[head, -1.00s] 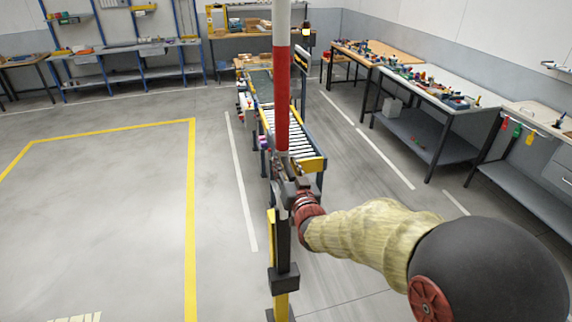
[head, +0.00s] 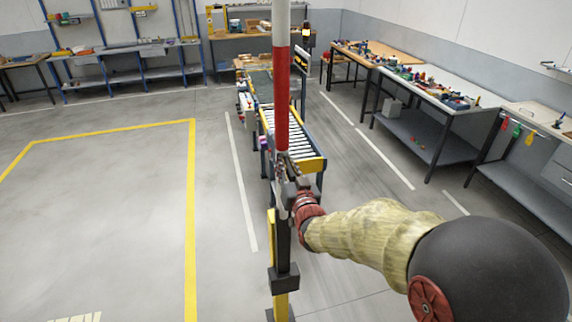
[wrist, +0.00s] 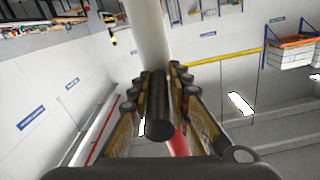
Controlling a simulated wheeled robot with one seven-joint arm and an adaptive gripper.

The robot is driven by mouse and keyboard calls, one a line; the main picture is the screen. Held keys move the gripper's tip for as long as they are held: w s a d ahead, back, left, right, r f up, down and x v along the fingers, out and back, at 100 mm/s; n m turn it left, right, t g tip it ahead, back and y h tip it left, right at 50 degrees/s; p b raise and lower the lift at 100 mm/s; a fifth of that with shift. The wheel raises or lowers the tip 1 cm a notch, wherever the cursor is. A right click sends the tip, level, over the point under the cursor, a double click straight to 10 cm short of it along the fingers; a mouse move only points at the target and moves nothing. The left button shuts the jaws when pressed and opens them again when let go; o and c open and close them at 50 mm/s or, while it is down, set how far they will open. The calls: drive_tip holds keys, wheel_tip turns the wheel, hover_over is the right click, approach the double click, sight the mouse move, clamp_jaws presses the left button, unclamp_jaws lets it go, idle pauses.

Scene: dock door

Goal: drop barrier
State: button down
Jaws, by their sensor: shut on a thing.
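The barrier arm (head: 281,95) is a red and white striped pole. It stands upright in the middle of the head view, and its top runs out of the picture. It rises from a black and yellow post (head: 281,295). My gripper (head: 288,170) is at the pole's lower end, just above the post. In the wrist view, my gripper (wrist: 160,105) has its two fingers on either side of a dark round bar (wrist: 160,108), a grip close against the pale pole (wrist: 147,35). The exact contact at the fingertips is partly hidden.
A roller conveyor (head: 290,135) stands behind the post. Workbenches (head: 440,90) with small parts line the right wall, and blue-framed shelves (head: 140,55) stand at the back left. The floor inside the yellow line (head: 191,220) at left is clear.

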drive_tip(key=shift+a+r, duration=0.15)
drive_tip(key=shift+r, duration=0.05)
drive_tip(key=s+a+f+n+b, duration=0.2)
drive_tip(key=s+a+f+n, duration=0.1)
drive_tip(key=a, duration=0.6)
drive_tip(key=s+a+f+n+b, duration=0.2)
drive_tip(key=a+f, duration=0.2)
drive_tip(key=a, duration=0.5)
drive_tip(key=s+a+f+n+b, duration=0.2)
drive_tip(key=s+a+f+n, duration=0.1)
drive_tip(key=a, duration=0.6)
drive_tip(key=s+a+f+n+b, duration=0.1)
drive_tip(key=a+f+n+b, duration=0.1)
drive_tip(key=f, duration=0.8)
drive_tip(key=s+a+f+n+b, duration=0.1)
drive_tip(key=a+f+n+b, duration=0.2)
drive_tip(key=a+f, duration=0.3)
drive_tip(key=s+a+f+n+b, duration=0.1)
drive_tip(key=a+f+n+b, duration=0.2)
drive_tip(key=f, duration=1.2)
drive_tip(key=shift+a+f+n, duration=0.4)
drive_tip(key=shift+a+n, duration=0.6)
drive_tip(key=shift+s+f, duration=0.1)
